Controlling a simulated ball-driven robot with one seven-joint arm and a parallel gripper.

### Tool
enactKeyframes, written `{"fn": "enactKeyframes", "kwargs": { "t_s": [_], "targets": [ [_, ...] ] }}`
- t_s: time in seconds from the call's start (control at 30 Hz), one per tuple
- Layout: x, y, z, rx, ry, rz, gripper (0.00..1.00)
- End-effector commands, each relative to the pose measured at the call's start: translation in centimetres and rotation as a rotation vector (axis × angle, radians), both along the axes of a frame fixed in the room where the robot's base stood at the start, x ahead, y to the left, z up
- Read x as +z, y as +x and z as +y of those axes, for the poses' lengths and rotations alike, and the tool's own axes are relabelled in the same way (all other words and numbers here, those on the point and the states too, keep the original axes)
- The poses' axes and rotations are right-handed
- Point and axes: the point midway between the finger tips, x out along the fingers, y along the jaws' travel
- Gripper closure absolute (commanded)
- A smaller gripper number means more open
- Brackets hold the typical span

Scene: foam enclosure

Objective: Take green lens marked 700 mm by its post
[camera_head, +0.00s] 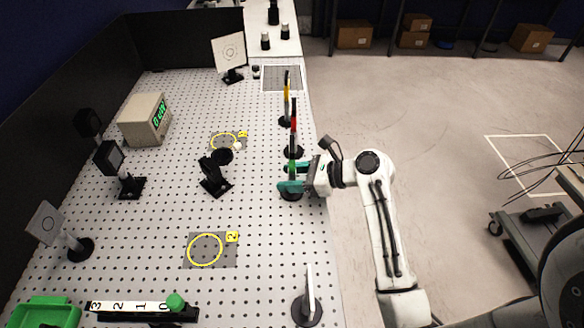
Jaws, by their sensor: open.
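The green lens (292,148) stands upright near the right edge of the perforated table and shows nearly edge-on. I cannot read a 700 mm mark on it. A dark round base (291,195) shows below the teal fingers. My gripper (290,187) comes in from the right, low over the table edge, with its jaws open. Its fingers are at or very near the post below the green lens. They hide most of the post, so I cannot tell whether the post is between them or touched.
Red (293,115) and yellow (287,84) edge-on elements stand behind in the same row. A white element (309,284) stands nearer. A black mount (213,177) is to the left. A yellow ring marked 2 (205,249) lies on clear table. Open floor is right of the table.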

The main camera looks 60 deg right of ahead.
Motion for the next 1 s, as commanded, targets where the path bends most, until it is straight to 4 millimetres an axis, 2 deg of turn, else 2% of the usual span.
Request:
{"fn": "enactKeyframes", "kwargs": {
  "t_s": [0.1,0.6,1.0],
  "targets": [
    [0.01,-0.02,-0.01,0.0,0.0,0.0,0.51],
    [0.03,-0.04,-0.01,0.0,0.0,0.0,0.98],
    [0.12,-0.03,-0.03,0.0,0.0,-0.002,1.0]
  ]
}}
